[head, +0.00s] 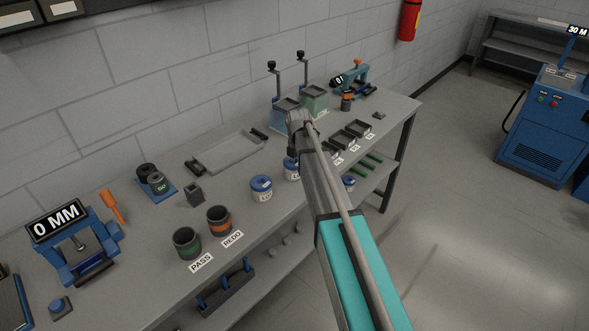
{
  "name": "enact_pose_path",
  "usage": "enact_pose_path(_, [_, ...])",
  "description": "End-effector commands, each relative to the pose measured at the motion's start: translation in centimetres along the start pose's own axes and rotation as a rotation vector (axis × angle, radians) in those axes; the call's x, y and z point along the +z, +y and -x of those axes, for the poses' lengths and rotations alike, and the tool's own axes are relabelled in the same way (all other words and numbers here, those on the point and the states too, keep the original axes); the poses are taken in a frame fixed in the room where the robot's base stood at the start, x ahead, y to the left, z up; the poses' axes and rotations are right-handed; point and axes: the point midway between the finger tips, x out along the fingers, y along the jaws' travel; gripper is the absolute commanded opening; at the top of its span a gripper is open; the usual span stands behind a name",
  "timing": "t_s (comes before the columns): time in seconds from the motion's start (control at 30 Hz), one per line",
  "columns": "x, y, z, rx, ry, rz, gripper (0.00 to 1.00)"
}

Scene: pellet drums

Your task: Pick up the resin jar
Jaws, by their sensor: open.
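A second jar (290,170) is partly covered by my arm. A third jar (349,183) shows just right of my arm, partly hidden. I cannot tell which one is the resin jar. My arm reaches up from the bottom right across the bench, and its visible end is a grey joint above the bench. My gripper's fingers do not show, and nothing held can be seen.
The grey bench (150,235) carries cups marked PASS (187,243) and REDO (219,221), a shallow tray (228,153), a blue gauge (75,250), and small black trays (357,128). Two lever devices (287,110) stand at the back. Open floor lies right of the bench.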

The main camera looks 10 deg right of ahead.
Motion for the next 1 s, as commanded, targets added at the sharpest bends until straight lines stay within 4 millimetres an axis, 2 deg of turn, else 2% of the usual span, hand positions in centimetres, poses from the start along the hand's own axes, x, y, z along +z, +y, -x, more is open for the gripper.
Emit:
enact_pose_path(0.07, [0.0, 0.0, 0.0, 0.0, 0.0, 0.0, 0.45])
enact_pose_path(0.3, [0.0, 0.0, 0.0, 0.0, 0.0, 0.0, 0.0])
enact_pose_path(0.73, [0.0, 0.0, 0.1, 0.0, 0.0, -0.001, 0.0])
enact_pose_path(1.0, [0.1, 0.0, 1.0, 0.0, 0.0, -0.001, 0.0])
